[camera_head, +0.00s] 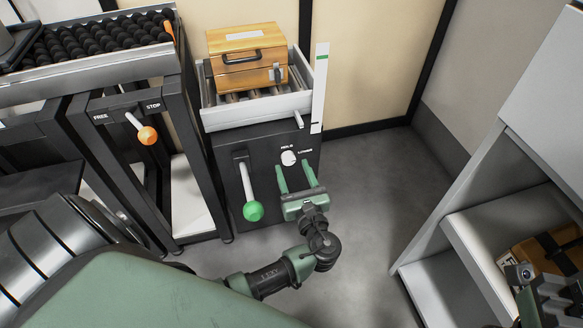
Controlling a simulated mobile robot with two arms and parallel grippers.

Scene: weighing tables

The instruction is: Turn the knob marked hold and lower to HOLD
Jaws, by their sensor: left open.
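The knob (289,158) is a small white disc on the dark front of the weighing cabinet (228,150). Small white lettering sits above it and to its right; the right word looks like LOWER and the upper one is hard to read. Which mark the knob points to is too small to tell. My left gripper (294,168) is open and empty, its two green fingers pointing up at the panel just below the knob. The fingertips appear close to the knob's lower edge; I cannot tell if they touch. Part of my right arm's end (550,300) seems to show at the lower right corner.
A green-ended lever (252,211) is left of my left gripper. A wooden case (247,58) sits in the tray (262,112) above. An orange-ended lever (147,136) marked FREE and STOP is further left. A grey shelf (470,245) stands right; the floor between is clear.

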